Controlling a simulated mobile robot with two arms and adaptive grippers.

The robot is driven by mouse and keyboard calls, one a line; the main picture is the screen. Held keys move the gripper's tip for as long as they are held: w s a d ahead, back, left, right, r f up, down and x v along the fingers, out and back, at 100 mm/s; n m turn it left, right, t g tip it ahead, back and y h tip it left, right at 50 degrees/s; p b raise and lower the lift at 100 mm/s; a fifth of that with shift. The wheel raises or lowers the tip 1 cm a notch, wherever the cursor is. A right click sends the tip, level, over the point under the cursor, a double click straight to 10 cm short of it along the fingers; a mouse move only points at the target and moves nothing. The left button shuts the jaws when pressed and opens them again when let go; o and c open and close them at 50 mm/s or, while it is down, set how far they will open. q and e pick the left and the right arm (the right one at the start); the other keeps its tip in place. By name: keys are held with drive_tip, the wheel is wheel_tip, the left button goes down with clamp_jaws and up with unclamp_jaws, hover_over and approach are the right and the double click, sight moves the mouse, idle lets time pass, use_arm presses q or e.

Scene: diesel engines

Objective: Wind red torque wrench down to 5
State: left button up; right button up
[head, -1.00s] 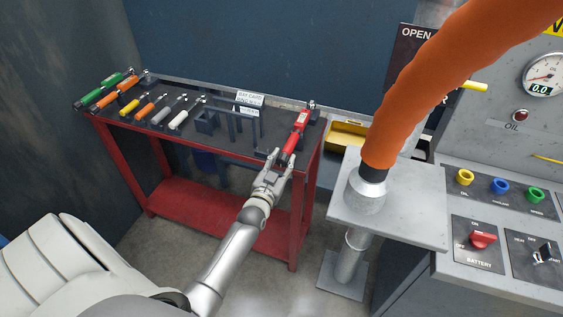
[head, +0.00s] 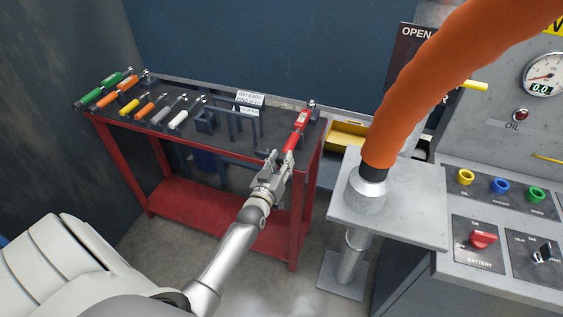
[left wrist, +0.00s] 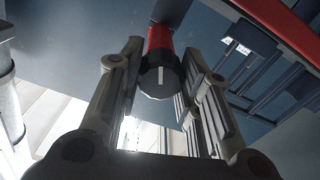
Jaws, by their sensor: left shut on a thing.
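The red torque wrench (head: 301,122) lies at the right end of the red-framed bench, its head toward the back and its handle toward me. My left gripper (head: 281,160) is at the near end of the handle. In the left wrist view, the black end knob (left wrist: 160,78) with a white mark sits between the two fingers of my left gripper (left wrist: 157,70), and the red handle runs up beyond it. The gripper is shut on the knob. A small pale display shows on the wrench, too small to read. My right gripper is not in view.
Several other wrenches, including a green one (head: 110,87), lie on the bench (head: 230,143) to the left. Dark upright holders and a white card (head: 250,101) stand mid-bench. A thick orange hose (head: 420,85) rises from a grey pedestal (head: 415,205) on the right, beside the control panel.

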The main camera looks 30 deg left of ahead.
use_arm(q)
drive_tip(key=n, duration=0.3)
drive_tip(key=shift+n, duration=0.4)
drive_tip(key=n+b, duration=0.1)
drive_tip(key=n, duration=0.1)
drive_tip(key=shift+n, duration=0.4)
drive_tip(key=n+b, duration=0.1)
drive_tip(key=n, duration=0.5)
drive_tip(key=shift+f, duration=0.1)
drive_tip(key=o, duration=1)
drive_tip(key=shift+a, duration=0.1)
drive_tip(key=shift+s, duration=0.45)
drive_tip(key=v, duration=1.1)
